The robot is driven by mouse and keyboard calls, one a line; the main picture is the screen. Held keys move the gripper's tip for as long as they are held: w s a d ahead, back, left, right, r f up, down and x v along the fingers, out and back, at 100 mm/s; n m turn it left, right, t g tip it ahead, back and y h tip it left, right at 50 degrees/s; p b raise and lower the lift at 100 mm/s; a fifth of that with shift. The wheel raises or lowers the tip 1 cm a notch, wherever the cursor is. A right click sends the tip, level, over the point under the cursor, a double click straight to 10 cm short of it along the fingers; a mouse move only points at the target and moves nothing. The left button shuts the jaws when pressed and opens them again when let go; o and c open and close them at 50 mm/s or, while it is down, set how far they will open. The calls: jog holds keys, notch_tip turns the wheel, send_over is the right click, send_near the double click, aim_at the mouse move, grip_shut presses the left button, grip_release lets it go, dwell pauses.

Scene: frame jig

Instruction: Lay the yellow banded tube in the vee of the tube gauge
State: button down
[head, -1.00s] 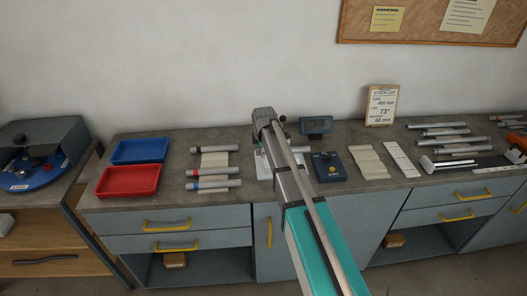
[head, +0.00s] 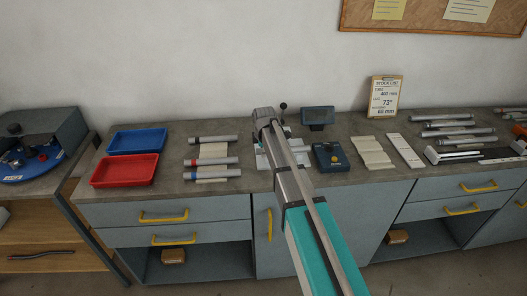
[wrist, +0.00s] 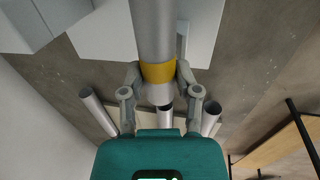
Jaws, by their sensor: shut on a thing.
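In the wrist view my gripper (wrist: 157,82) is shut on the yellow banded tube (wrist: 153,30), with its fingers at the yellow band. The tube is grey and runs up out of the picture. Behind it lies a pale plate (wrist: 205,40), perhaps part of the tube gauge. In the head view my arm hides the gripper, the held tube and most of what stands behind it. A pale base (head: 261,159) shows beside the arm, and I cannot tell the vee or whether the tube touches it.
Three banded tubes (head: 212,162) lie on a pale rest left of my arm. Red (head: 125,170) and blue (head: 137,142) trays stand farther left. A dark blue box (head: 330,157) and a small display (head: 318,115) stand right of the arm. More tubes (head: 455,131) lie far right.

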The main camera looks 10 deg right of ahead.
jog(key=shift+f, duration=0.3)
jog(key=shift+c, duration=0.5)
grip_release()
jog(key=shift+w+f, duration=0.1)
jog(key=shift+w, duration=0.05)
jog(key=shift+r, duration=0.2)
